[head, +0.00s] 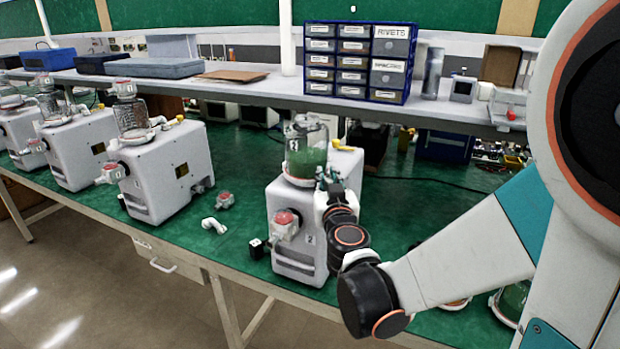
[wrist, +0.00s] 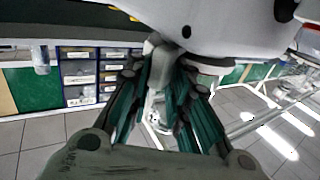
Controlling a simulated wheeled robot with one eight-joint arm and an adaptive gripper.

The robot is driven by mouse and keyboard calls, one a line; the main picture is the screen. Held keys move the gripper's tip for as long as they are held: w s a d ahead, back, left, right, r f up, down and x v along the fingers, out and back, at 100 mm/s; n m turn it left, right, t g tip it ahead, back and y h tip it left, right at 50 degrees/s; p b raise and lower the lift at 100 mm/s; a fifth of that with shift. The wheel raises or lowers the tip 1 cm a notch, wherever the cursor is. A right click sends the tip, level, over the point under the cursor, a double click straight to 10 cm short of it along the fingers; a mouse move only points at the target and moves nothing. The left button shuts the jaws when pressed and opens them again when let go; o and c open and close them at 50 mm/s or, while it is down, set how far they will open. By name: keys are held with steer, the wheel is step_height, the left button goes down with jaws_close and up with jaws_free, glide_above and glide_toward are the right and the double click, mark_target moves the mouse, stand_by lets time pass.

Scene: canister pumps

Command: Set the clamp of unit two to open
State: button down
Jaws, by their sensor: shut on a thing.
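Unit two (head: 286,212), a white pump with a "2" label, stands on the green bench top. Its clear canister (head: 306,160) holds green stuff and sits upright on a pale collar with a red edge. My gripper (head: 323,180) is at the right front of the collar, with my wrist in front of it. In the wrist view, the teal and black fingers of my gripper (wrist: 160,95) close around a pale grey-white piece (wrist: 155,72), apparently the clamp's lever. The clamp is mostly hidden by my arm and fingers, so its setting cannot be told.
Similar pumps (head: 165,175) stand in a row to the left. A white elbow fitting (head: 213,226) and a red-capped part (head: 225,200) lie on the bench between. A drawer cabinet (head: 357,62) stands on the shelf behind. More canister parts (head: 512,301) lie at right, partly behind my arm.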

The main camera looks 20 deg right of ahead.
steer(key=shift+d, duration=0.3)
steer(key=c, duration=1.6)
jaws_free()
steer(key=shift+d, duration=0.1)
steer(key=shift+a, duration=0.2)
